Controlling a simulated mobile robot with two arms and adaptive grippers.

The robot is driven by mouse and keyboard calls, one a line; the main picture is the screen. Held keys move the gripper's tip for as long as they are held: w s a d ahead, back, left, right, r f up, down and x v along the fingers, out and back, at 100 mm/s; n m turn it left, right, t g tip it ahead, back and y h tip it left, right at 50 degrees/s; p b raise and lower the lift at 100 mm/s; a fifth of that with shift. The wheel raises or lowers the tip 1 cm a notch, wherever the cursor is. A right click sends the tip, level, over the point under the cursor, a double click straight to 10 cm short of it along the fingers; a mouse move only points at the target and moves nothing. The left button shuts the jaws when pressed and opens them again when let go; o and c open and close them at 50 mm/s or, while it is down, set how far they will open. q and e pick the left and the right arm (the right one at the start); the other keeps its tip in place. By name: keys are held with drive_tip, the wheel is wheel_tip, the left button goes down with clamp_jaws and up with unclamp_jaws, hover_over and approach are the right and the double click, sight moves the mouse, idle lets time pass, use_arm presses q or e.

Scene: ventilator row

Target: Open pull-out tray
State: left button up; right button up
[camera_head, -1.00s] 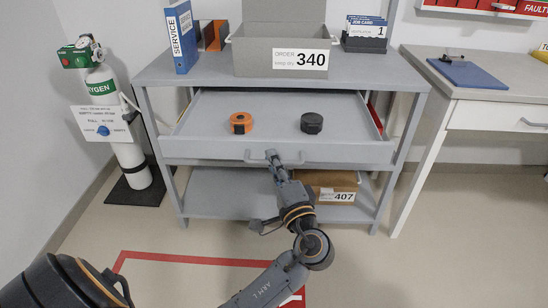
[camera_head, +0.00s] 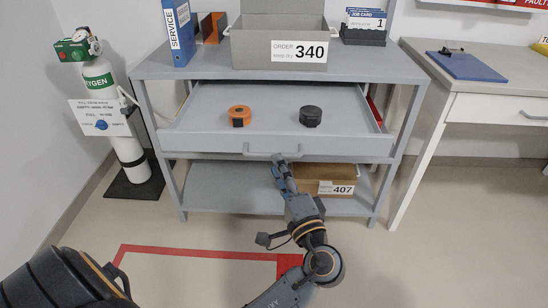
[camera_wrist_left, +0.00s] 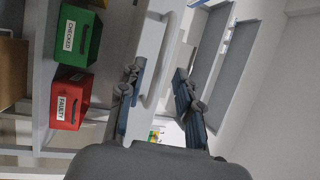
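The grey pull-out tray (camera_head: 200,144) stands pulled out under the top of the grey workbench. An orange round part (camera_head: 239,116) and a black round part (camera_head: 311,116) sit in it. Its bar handle (camera_head: 258,155) is on the front face and also shows in the left wrist view (camera_wrist_left: 159,80). My left gripper (camera_head: 281,163) is just below and in front of the handle's right part. In the left wrist view its two fingers (camera_wrist_left: 157,84) are spread apart, with the handle between or just beyond them; contact cannot be told. My right gripper is not in view.
A grey order box (camera_head: 250,53), a blue service binder (camera_head: 180,32) and job cards (camera_head: 364,24) stand on the bench. A carton (camera_head: 312,175) sits on the lower shelf. An oxygen cylinder (camera_head: 103,85) is at left, a white desk (camera_head: 500,105) at right. Floor in front is clear.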

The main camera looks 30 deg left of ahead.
use_arm(q)
drive_tip(key=v, duration=0.7)
drive_tip(key=shift+d+f, duration=0.1)
